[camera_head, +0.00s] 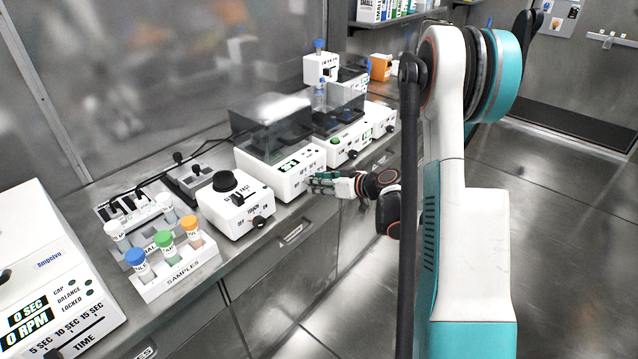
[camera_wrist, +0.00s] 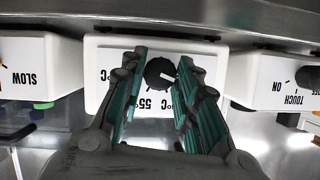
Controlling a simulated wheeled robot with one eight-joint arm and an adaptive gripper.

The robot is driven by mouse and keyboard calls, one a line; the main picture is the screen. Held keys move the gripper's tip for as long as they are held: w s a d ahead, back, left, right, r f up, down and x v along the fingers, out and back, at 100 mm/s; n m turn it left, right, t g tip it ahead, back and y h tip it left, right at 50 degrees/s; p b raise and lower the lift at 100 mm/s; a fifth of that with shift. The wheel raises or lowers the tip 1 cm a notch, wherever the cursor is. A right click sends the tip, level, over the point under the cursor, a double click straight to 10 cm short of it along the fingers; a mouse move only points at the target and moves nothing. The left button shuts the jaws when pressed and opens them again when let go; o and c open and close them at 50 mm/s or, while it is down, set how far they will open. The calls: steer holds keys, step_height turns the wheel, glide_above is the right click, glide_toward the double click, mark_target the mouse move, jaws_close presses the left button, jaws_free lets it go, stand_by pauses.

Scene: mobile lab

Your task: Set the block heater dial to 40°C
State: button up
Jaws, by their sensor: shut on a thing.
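The dial's white pointer mark points right and slightly down in the picture. A "55°C" label shows below the dial. Other °C labels on both sides are partly hidden by the fingers.
A white box with a black knob (camera_head: 226,181) stands left of the heater, and another white device (camera_head: 345,150) stands right. A sample rack (camera_head: 178,272) with coloured caps is farther left. Floor (camera_head: 560,240) is open at the right.

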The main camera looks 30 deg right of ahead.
steer(key=shift+w+d+f+m+g+y, duration=0.1)
steer(key=shift+d+m+g+y, duration=0.05)
steer(key=shift+m+y, duration=1.1)
steer(key=shift+d+f+m+g+y, duration=0.15)
steer(key=shift+m+y, duration=0.6)
steer(key=shift+m, duration=0.9)
steer(key=shift+r, duration=0.1)
steer(key=o, duration=1.1)
steer(key=shift+c, duration=0.2)
steer(key=v, duration=1.2)
